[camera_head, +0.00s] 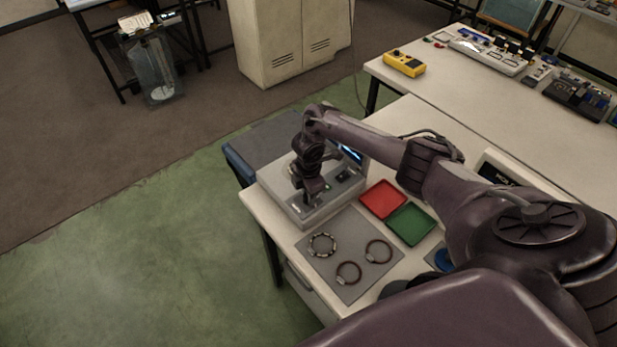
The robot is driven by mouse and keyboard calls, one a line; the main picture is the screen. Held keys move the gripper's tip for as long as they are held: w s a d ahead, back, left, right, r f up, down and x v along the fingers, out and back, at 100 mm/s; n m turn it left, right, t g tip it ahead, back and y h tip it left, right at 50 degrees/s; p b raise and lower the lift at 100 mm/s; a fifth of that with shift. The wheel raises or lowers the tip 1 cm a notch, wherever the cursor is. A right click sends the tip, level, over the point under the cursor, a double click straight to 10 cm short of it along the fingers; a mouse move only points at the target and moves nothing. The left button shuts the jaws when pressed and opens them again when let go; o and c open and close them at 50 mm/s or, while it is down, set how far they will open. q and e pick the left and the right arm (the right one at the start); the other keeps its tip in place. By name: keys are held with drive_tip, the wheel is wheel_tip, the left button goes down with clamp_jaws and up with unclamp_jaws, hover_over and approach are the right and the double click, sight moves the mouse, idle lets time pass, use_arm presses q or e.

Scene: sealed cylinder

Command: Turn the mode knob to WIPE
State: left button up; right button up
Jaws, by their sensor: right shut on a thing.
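A grey box-shaped device (327,211) with a small lit screen (351,154) at its back right sits at the left end of the white table. My right gripper (308,199) points down at the left part of the device's top panel and is shut on a small part there, which I take to be the mode knob. The fingers and wrist hide most of it, so its pointer and the WIPE label cannot be read. A small green light shows beside the gripper. My left gripper is not in view.
A red tray (383,199) and a green tray (411,224) lie right of the device. A grey mat (326,265) with three ring-shaped bands lies in front. My right arm spans the table from the right. A yellow device (404,64) stands on the back table.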

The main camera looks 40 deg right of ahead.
drive_tip(key=shift+w+r, duration=0.1)
idle(0.3)
drive_tip(key=o, duration=1)
wheel_tip(320, 180, up, 5)
drive_tip(key=shift+f+b, duration=0.2)
drive_tip(key=shift+b, duration=0.15)
wheel_tip(320, 180, up, 3)
drive_tip(key=shift+r+p, duration=0.1)
drive_tip(key=shift+p, duration=0.5)
drive_tip(key=shift+a, duration=0.1)
